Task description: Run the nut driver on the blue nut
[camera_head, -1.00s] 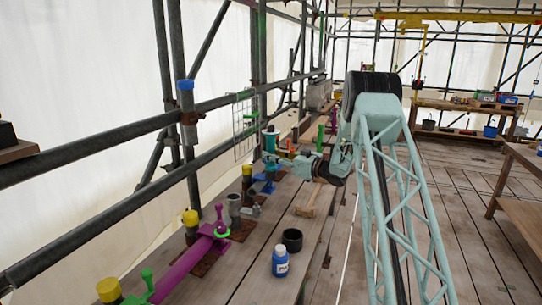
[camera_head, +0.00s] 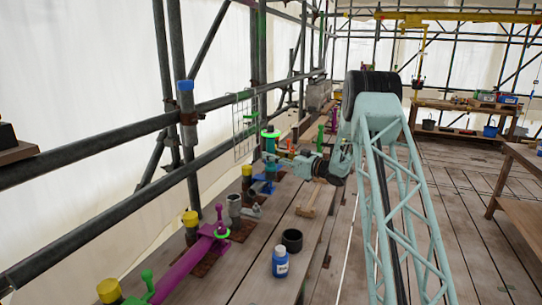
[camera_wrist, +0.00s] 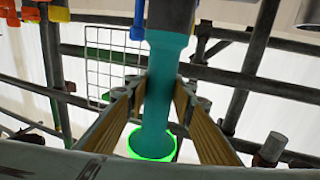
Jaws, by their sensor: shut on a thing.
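The nut driver (camera_head: 269,147) is a teal, upright tool standing above the plank edge in the head view. A bright green ring glows at its upper end. In the wrist view the teal nut driver (camera_wrist: 153,95) runs between the two tan finger pads of my gripper (camera_wrist: 157,105), which is shut on it. In the head view my gripper (camera_head: 286,160) reaches the tool from the right. A blue fitting (camera_head: 262,187) sits just below the driver, and I cannot tell whether they touch. The blue nut itself is too small or hidden to make out.
Scaffold rails (camera_head: 130,135) run along the left, with a wire mesh panel (camera_head: 244,128) behind the driver. Floor on the right is mostly clear.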

